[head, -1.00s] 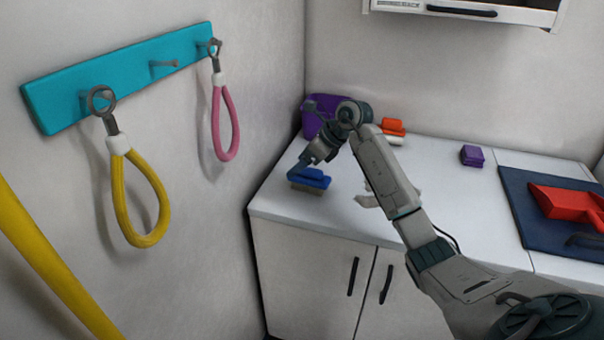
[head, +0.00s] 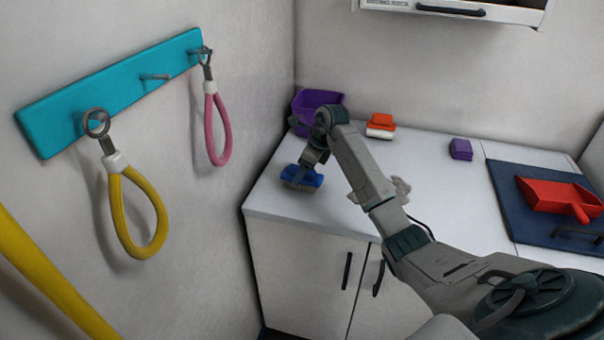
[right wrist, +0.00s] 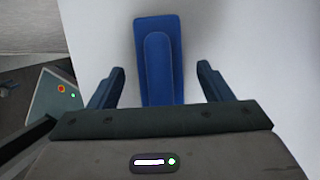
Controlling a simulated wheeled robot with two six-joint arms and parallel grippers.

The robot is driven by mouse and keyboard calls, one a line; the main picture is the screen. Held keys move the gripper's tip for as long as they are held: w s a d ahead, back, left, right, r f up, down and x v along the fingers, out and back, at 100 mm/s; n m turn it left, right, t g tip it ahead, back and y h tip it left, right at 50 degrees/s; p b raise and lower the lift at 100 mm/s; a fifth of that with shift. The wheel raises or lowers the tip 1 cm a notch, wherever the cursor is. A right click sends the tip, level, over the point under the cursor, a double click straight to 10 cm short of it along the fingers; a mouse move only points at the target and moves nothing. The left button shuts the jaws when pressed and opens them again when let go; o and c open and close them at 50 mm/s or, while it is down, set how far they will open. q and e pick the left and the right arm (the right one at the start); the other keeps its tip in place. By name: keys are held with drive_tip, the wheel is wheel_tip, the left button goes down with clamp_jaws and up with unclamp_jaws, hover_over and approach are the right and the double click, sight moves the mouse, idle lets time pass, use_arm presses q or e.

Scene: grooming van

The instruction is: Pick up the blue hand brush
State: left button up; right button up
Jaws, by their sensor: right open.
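The blue hand brush (head: 301,178) lies on the white counter near its left front corner, with its blue back up. In the right wrist view the blue brush (right wrist: 157,60) extends lengthwise between the two fingers of my right gripper (right wrist: 158,85). The fingers are open, one on each side, with a gap on both sides. In the head view my right gripper (head: 306,168) is pointing down just over the brush and partly hides it. My left gripper is in neither view now.
A purple bin (head: 318,102) stands in the back corner. An orange and white brush (head: 381,125), a purple block (head: 461,149) and a red dustpan (head: 556,195) on a dark mat (head: 508,205) are further right. Yellow (head: 140,215) and pink loops (head: 218,130) hang on the left wall.

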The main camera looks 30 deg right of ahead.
drive_tip(key=shift+x, duration=0.85)
drive_tip(key=c, duration=1.1)
drive_tip(key=shift+r, duration=0.1)
drive_tip(key=shift+r+b, duration=0.35)
drive_tip(key=shift+r, duration=0.05)
wheel_tip(320, 180, up, 2)
drive_tip(key=shift+r+b, duration=0.1)
drive_tip(key=shift+b, duration=0.65)
drive_tip(key=shift+s+a+r+b, duration=0.3)
drive_tip(key=shift+s+a+b, duration=0.35)
drive_tip(key=shift+s, duration=2)
drive_tip(key=shift+s+a+r+b, duration=0.3)
drive_tip(key=shift+s+b, duration=0.6)
drive_tip(key=shift+s, duration=1.7)
drive_tip(key=shift+s+a+r+b, duration=0.45)
drive_tip(key=shift+s+b, duration=0.35)
drive_tip(key=shift+s, duration=1.85)
drive_tip(key=shift+f, duration=0.1)
